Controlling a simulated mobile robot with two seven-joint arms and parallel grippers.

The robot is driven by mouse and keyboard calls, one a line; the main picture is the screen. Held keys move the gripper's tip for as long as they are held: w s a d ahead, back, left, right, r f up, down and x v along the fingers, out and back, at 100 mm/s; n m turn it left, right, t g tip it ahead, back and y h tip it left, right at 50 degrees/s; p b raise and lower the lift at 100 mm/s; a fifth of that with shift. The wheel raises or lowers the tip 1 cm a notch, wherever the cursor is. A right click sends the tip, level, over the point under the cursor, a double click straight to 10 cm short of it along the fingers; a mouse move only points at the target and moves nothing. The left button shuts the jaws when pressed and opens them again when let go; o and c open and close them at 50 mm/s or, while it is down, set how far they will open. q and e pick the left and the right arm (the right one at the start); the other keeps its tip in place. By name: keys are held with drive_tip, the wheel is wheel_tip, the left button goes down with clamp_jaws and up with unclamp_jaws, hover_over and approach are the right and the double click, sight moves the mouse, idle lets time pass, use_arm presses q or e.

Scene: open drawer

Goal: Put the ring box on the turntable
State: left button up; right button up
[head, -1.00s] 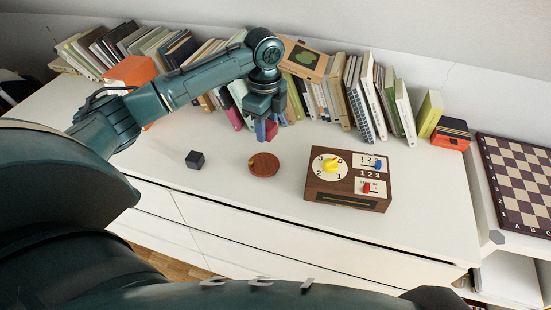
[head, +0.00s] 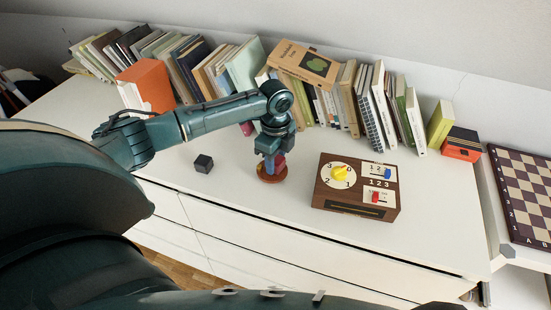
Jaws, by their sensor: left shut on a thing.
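The turntable (head: 273,179) is a small round reddish-brown disc on the white cabinet top, left of the brown box with dials. My left gripper (head: 271,164) points down right over it and covers its far part. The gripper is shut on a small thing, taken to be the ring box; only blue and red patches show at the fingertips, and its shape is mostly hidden. I cannot tell whether it touches the disc. My right gripper is not in view.
A small black cube (head: 203,163) lies left of the disc. The brown box with dials (head: 356,188) stands to the right. A row of books (head: 330,95) and an orange box (head: 146,86) stand behind. A chessboard (head: 524,190) lies at far right.

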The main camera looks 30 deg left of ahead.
sight(276, 158)
use_arm(q)
drive_tip(key=o, duration=1)
drive_tip(key=shift+f, duration=0.1)
drive_tip(key=shift+c, duration=0.2)
wheel_tip(276, 158, up, 12)
drive_tip(key=shift+r, duration=0.2)
